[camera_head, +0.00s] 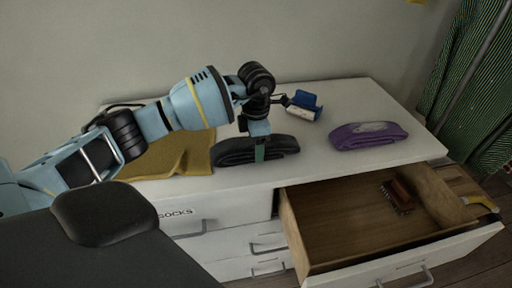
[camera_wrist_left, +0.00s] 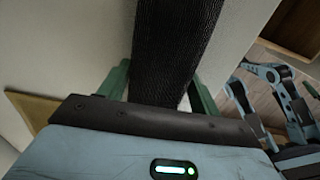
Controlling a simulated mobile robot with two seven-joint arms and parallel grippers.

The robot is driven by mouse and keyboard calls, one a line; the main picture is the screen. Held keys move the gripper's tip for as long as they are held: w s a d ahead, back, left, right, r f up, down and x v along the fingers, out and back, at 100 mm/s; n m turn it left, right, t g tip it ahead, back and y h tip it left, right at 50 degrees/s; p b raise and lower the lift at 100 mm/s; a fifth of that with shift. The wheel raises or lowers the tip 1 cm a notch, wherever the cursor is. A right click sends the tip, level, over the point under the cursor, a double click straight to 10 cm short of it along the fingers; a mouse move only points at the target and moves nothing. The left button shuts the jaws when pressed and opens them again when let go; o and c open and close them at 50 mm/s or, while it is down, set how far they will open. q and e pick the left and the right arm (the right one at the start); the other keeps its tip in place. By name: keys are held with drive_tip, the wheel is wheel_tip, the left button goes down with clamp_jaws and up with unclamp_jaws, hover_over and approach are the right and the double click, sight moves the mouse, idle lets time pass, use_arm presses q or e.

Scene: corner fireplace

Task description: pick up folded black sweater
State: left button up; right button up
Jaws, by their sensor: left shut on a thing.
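The folded black sweater (camera_head: 228,154) lies on the white dresser top near its front edge, left of the open drawer. My left gripper (camera_head: 260,150) points down over it, with a green finger against the sweater's front side. In the left wrist view the dark ribbed sweater (camera_wrist_left: 176,45) runs between the two green fingers of my left gripper (camera_wrist_left: 158,90). The gripper is shut on the sweater. Whether the sweater is raised off the dresser top is hard to tell. My right gripper is not seen in the head view.
A mustard folded cloth (camera_head: 180,153) lies just left of the sweater. A purple folded garment (camera_head: 368,135) and a blue and white object (camera_head: 303,105) lie to the right. The open wooden drawer (camera_head: 340,215) holds a brown brush (camera_head: 398,196). A green striped curtain (camera_head: 470,85) hangs at right.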

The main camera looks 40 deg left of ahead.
use_arm(q)
drive_tip(key=shift+r, duration=0.15)
drive_tip(key=shift+w+r, duration=0.1)
drive_tip(key=shift+r, duration=0.4)
drive_tip(key=shift+s+d+r, duration=0.15)
drive_tip(key=shift+d+r, duration=0.1)
drive_tip(key=shift+r, duration=0.35)
drive_tip(key=shift+s+d+r, duration=0.1)
drive_tip(key=shift+d+r, duration=0.1)
drive_tip(key=shift+r, duration=0.4)
drive_tip(key=s+d+r, duration=0.1)
drive_tip(key=s+d, duration=0.6)
drive_tip(key=d, duration=0.6)
drive_tip(key=shift+d+r, duration=0.15)
drive_tip(key=shift+r, duration=0.05)
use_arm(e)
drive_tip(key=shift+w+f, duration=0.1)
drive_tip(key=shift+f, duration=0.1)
use_arm(q)
drive_tip(key=shift+f, duration=0.1)
